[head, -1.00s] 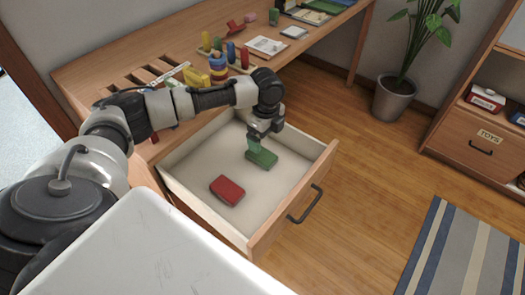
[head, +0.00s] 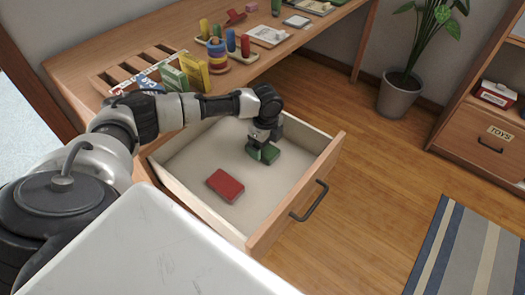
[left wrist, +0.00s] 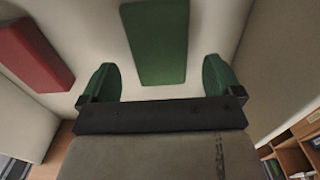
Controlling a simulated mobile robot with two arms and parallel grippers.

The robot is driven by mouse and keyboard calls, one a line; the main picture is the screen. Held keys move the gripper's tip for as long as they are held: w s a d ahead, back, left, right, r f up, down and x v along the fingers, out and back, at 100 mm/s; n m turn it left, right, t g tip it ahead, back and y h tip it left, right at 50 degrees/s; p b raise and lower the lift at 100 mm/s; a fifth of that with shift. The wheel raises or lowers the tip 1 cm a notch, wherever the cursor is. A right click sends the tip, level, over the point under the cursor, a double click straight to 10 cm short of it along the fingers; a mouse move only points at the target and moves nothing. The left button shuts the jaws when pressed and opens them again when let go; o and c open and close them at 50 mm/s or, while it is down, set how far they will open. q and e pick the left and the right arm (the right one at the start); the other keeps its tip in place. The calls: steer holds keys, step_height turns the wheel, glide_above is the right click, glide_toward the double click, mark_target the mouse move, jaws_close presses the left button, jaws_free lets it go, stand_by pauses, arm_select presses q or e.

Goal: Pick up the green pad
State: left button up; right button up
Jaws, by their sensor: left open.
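The green pad (head: 270,152) lies flat in the open drawer, toward its far right part. My left gripper (head: 259,148) is over it, pointing down, with its fingers open. In the left wrist view the green pad (left wrist: 156,40) shows ahead, in line with the gap between the two green-tipped fingers (left wrist: 160,82). The fingers look to be on either side of its near end, and I see no grip on it. Part of the pad is hidden by the gripper in the head view. My right gripper is not in view.
A red pad (head: 225,186) lies in the same drawer (head: 198,206), left of the green one; it also shows in the left wrist view (left wrist: 30,55). The drawer walls stand around both. The desk (head: 90,75) above holds toys and books. Wooden floor lies right of the drawer.

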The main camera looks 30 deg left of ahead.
mark_target(265, 149)
arm_select(q)
steer(key=shift+f, duration=1.4)
steer(key=c, duration=1)
steer(key=shift+r, duration=0.3)
step_height(265, 149, up, 10)
steer(key=shift+f+p, duration=0.25)
steer(key=shift+p, duration=0.65)
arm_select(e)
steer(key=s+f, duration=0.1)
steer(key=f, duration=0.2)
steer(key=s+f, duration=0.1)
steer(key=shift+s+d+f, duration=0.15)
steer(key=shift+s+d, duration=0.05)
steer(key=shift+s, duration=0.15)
